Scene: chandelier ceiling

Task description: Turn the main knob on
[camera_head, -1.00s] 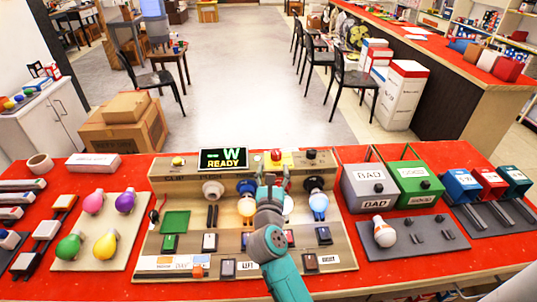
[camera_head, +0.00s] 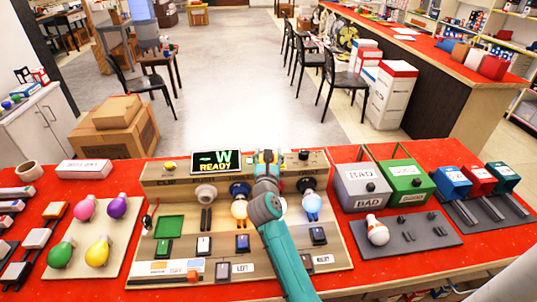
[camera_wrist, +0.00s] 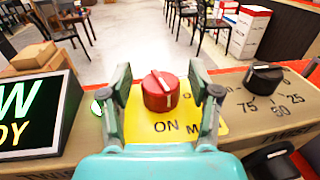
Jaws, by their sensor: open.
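The red main knob (camera_wrist: 158,93) with white marks sits on a yellow plate (camera_wrist: 165,133) in the wrist view. The plate reads ON at its front; other lettering is partly hidden by the right finger. My gripper (camera_wrist: 160,78) is open, with one finger on each side of the knob. I cannot tell whether either finger touches it. In the head view my gripper (camera_head: 266,160) is at the back panel of the wooden console (camera_head: 175,182) and hides most of the knob.
A black dial (camera_wrist: 264,77) marked 75, 50, 25 is right of the knob. A display (camera_head: 217,161) reading W READY stands to the left. Bulb sockets and switches fill the console's front. Grey (camera_head: 362,187) and green boxes stand to its right.

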